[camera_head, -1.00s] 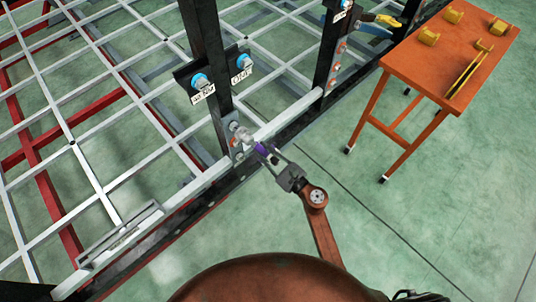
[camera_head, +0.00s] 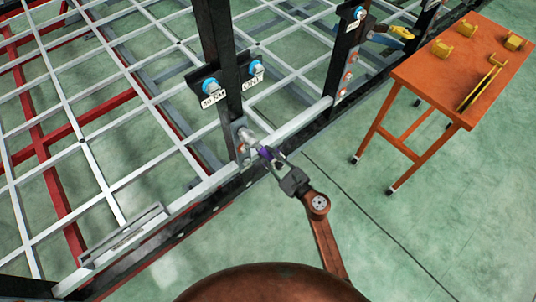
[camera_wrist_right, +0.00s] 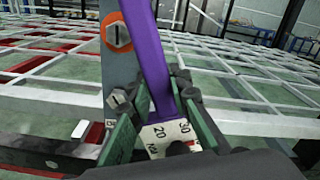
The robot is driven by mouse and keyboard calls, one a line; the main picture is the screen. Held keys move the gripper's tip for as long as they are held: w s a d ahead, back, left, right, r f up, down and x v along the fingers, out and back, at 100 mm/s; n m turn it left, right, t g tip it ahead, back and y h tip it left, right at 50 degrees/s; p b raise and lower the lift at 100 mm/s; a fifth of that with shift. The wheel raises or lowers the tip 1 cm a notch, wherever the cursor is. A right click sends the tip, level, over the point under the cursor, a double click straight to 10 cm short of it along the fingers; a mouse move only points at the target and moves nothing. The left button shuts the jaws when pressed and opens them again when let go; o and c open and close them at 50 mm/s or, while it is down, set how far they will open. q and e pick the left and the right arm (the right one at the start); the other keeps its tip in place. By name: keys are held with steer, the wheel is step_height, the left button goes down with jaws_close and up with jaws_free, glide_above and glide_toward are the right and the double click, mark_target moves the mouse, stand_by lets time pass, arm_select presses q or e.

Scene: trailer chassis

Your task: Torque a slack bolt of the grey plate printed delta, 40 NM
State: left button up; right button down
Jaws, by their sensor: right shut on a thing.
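My right gripper (camera_head: 274,162) is shut on a purple torque tool (camera_head: 265,153), at the foot of a black post. In the right wrist view the purple tool (camera_wrist_right: 148,50) stands between the green finger pads, above a white scale marked 20 and 30. The tool's silver head (camera_head: 247,137) is at a small grey plate (camera_head: 239,127) on the post; contact with a bolt cannot be made out. The wrist view shows the grey plate (camera_wrist_right: 108,60) with an orange-ringed bolt (camera_wrist_right: 118,35) and a lower bolt (camera_wrist_right: 117,98). I cannot read delta on it. My left gripper is out of view.
Blue-ringed bolts (camera_head: 211,87) with white labels (camera_head: 213,100) sit higher on the post. Another black post (camera_head: 347,50) has a plate with orange bolts (camera_head: 345,78). An orange table (camera_head: 440,75) with yellow parts stands right. White chassis bars lie left; green floor is open right.

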steer(key=shift+r, duration=0.15)
stand_by(0.5)
stand_by(0.4)
stand_by(0.4)
steer(key=shift+b+x, duration=0.4)
steer(key=shift+x, duration=0.4)
stand_by(0.6)
steer(key=c, duration=2.3)
jaws_free()
jaws_close()
